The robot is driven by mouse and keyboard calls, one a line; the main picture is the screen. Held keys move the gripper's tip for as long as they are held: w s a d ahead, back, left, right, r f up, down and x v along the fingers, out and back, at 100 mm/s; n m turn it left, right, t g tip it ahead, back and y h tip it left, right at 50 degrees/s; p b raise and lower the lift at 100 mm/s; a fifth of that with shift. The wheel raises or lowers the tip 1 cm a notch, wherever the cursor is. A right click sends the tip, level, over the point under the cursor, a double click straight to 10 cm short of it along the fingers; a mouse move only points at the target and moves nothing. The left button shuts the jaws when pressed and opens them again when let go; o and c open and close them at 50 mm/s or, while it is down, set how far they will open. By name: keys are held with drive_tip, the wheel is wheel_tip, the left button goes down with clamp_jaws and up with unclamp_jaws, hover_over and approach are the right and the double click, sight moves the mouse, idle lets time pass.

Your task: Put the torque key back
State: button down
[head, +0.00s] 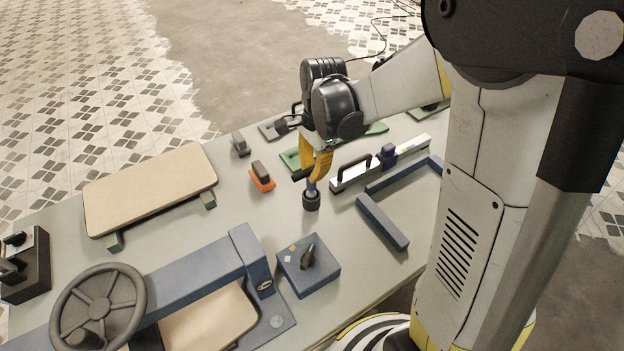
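My gripper (316,165), with yellow fingers, points down over the middle of the table. It appears shut on a tool with a dark crossbar, a short blue shaft and a black round lower end (311,201), which I take to be the torque key. The tool is about upright. I cannot tell whether its lower end touches the table or hangs just above it. The fingers hide part of its top. No place marked for the key can be made out.
A blue angled bracket (382,222) and a white level-like tool (381,162) lie right. An orange-based block (262,177) is left. A blue press with a handwheel (100,305) and a curved board (150,188) fill the left side.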

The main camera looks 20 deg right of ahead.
sight(311, 193)
drive_tip(key=shift+f+b, duration=0.3)
drive_tip(key=shift+f, duration=1)
drive_tip(key=shift+f, duration=0.2)
drive_tip(key=c, duration=1.6)
unclamp_jaws()
drive_tip(key=shift+o, duration=0.2)
drive_tip(key=shift+r, duration=0.1)
